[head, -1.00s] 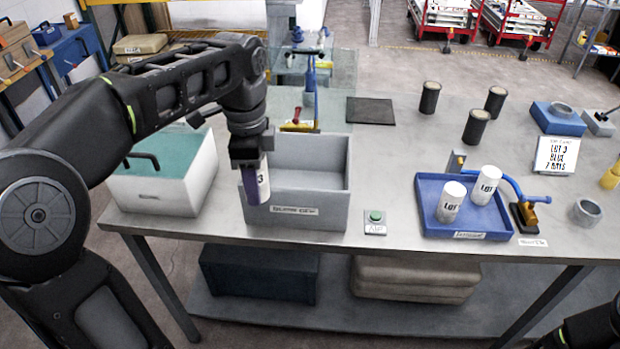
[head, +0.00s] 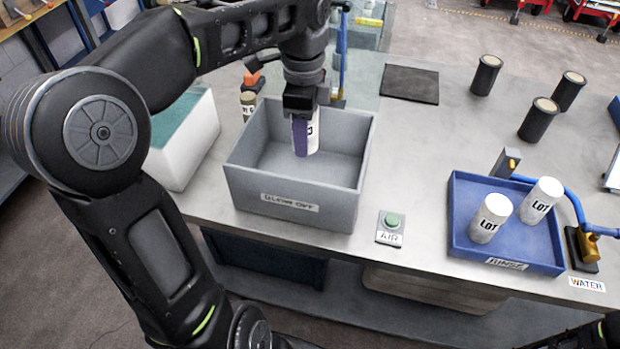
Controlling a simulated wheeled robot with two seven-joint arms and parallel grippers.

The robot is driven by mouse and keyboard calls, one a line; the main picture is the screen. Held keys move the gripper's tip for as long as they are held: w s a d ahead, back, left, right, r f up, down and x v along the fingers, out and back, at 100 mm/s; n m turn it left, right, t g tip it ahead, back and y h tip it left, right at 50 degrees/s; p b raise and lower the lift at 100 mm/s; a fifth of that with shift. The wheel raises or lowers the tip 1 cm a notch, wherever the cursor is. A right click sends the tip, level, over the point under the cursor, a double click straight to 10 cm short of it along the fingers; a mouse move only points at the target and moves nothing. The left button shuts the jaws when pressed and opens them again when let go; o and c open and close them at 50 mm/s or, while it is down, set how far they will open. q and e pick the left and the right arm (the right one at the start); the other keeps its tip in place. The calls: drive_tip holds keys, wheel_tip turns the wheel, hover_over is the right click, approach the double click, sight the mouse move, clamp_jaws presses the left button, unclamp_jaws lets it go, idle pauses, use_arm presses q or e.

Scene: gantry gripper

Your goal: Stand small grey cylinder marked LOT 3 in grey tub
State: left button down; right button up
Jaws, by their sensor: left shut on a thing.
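My left gripper (head: 303,105) is shut on a small upright cylinder (head: 306,138), white on one side and purple on the other, with a "3" partly showing. The gripper hides its top. The cylinder is over the inside of the grey tub (head: 255,190), which carries a "BLOW OFF" label on its front. Its lower end shows against the inside of the tub; I cannot tell whether it touches the floor. The tub looks otherwise empty. My right gripper is not in view.
A blue tray (head: 530,262) at right holds two white cylinders marked LOT. The green AIR button (head: 392,220) stands between tub and tray. A white box (head: 190,145) is left of the tub. Several dark cylinders and a black mat (head: 410,84) are at the back.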

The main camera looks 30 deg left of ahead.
use_arm(q)
drive_tip(key=shift+s+r, duration=0.2)
drive_tip(key=shift+f, duration=3.15)
drive_tip(key=shift+f, duration=1.9)
drive_tip(key=shift+f, duration=0.1)
drive_tip(key=c, duration=0.7)
unclamp_jaws()
wheel_tip(320, 180, up, 12)
drive_tip(key=shift+r+p, duration=0.1)
drive_tip(key=shift+p, duration=0.6)
